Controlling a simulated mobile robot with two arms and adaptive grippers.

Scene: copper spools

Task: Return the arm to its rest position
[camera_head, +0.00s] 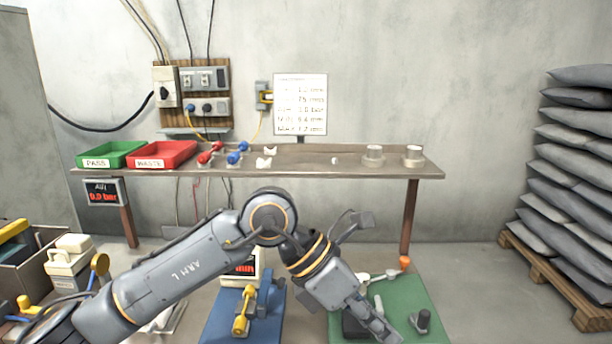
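One finger points up and right, the other down and right. I see nothing held between them, though a pale tool with an orange end (404,262) shows behind the gap. My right arm and gripper are not in view.
A long bench (310,160) at the wall holds a green PASS tray (97,162), a red WASTE tray (150,163), small fittings and two metal cups. A blue mat (222,322) lies left of the green one. Grey sacks (575,160) stand on a pallet at right.

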